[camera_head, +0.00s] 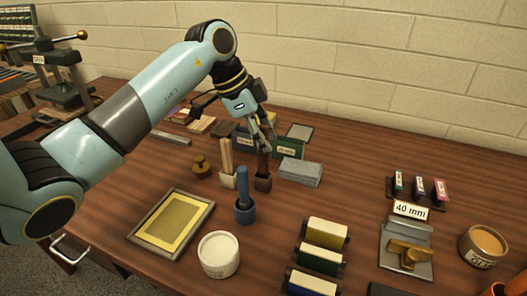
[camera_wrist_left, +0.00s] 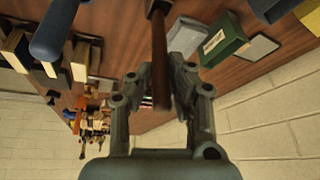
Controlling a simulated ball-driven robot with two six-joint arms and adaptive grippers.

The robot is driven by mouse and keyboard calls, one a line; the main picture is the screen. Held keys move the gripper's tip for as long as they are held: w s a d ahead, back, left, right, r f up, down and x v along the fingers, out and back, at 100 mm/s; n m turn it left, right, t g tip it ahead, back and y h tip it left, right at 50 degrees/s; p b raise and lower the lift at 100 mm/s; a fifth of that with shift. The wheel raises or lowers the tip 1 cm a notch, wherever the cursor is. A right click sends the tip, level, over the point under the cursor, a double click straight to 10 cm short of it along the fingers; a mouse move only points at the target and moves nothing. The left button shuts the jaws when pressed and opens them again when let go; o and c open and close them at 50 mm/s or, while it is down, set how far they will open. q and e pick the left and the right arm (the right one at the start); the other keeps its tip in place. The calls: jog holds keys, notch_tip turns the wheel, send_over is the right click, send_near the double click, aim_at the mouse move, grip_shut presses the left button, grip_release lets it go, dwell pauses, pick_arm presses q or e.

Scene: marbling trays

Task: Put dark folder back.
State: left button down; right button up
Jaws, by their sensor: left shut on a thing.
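The dark folder (camera_head: 263,164) is a slim dark brown stick, upright below my left gripper (camera_head: 261,142). In the left wrist view the dark folder (camera_wrist_left: 160,62) runs between the fingers of my left gripper (camera_wrist_left: 172,80), which is shut on it. Its lower end meets a small dark brown block (camera_head: 263,184); I cannot tell how deep it sits in it. A light wooden folder (camera_head: 227,155) stands upright in a pale block (camera_head: 228,181) just to the left. My right gripper is not in view.
A blue tool in a blue cup (camera_head: 245,212) stands close in front. A grey block (camera_head: 300,172) and green box (camera_head: 290,147) are to the right and behind. A brown knobbed piece (camera_head: 201,168), framed tray (camera_head: 138,232) and white tub (camera_head: 218,255) lie left and front.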

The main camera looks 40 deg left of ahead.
aim_at(263, 174)
pick_arm(q)
jog(key=shift+w+a+f, duration=0.1)
jog(key=shift+f, duration=0.15)
notch_tip(263, 174, down, 3)
jog(key=shift+f, duration=0.35)
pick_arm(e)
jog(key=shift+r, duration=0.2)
pick_arm(q)
jog(key=c, duration=1.2)
grip_release()
jog(key=shift+f, duration=0.1)
jog(key=shift+c, duration=0.2)
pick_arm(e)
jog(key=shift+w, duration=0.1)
pick_arm(q)
jog(key=shift+r, duration=0.2)
jog(key=v, duration=1.2)
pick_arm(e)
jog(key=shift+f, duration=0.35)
